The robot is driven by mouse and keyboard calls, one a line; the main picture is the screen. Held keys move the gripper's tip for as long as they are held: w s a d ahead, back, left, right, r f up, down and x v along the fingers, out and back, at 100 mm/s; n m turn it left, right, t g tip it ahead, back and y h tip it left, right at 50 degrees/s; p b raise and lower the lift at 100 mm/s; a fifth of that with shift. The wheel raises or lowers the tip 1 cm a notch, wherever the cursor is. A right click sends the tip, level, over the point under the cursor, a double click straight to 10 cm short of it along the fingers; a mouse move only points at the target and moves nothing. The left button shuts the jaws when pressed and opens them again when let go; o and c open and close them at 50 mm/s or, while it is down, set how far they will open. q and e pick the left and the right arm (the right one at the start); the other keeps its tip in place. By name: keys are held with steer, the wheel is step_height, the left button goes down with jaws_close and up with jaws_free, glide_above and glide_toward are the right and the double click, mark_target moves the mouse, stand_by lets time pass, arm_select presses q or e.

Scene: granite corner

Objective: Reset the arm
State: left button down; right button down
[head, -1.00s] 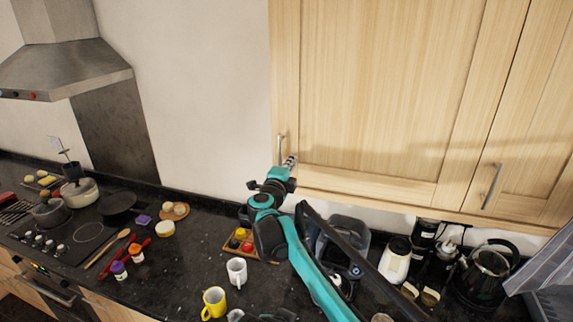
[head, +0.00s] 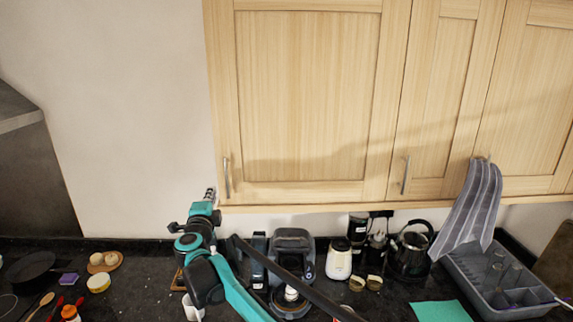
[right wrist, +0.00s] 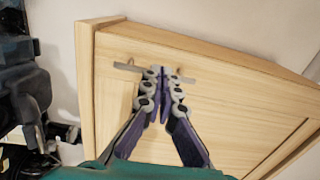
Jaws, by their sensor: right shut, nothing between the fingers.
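My right gripper (head: 211,194) is raised in front of the wall, at the lower left corner of the wooden wall cupboard (head: 308,95). It is shut and empty, just left of the cupboard's left door handle (head: 227,177) in the head view. In the right wrist view the closed fingertips (right wrist: 160,72) cover the middle of the metal handle (right wrist: 127,67); whether they touch it I cannot tell. The cupboard door is shut. My right arm reaches up from the bottom of the head view. My left gripper is not in view.
A pan (head: 30,268) and small food items are at the left. The wall left of the cupboard is bare.

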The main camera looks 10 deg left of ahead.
steer(key=s+d+f+n+g+y+b, duration=0.15)
steer(key=s+d+n+b, duration=0.3)
steer(key=d, duration=0.45)
steer(key=s+d+f+n+y+b, duration=0.25)
steer(key=d+n+b, duration=0.3)
steer(key=d, duration=0.35)
steer(key=s+d+f+n+g+h+b, duration=0.2)
steer(key=s+d+f+g+b, duration=0.1)
steer(key=s+d+f, duration=0.7)
steer(key=s+d+f+n+g+h+b, duration=0.1)
steer(key=s+d+f+g+h+b, duration=0.2)
steer(key=s+d+f, duration=0.7)
steer(key=s+d+f+n+g+h+b, duration=0.2)
steer(key=s+d+f+b, duration=0.3)
steer(key=s+d+f, duration=0.6)
step_height(320, 180, down, 10)
steer(key=shift+d+r+n+g, duration=0.2)
steer(key=shift+d+n+g, duration=0.1)
steer(key=shift+d+g, duration=0.25)
steer(key=shift+s, duration=0.1)
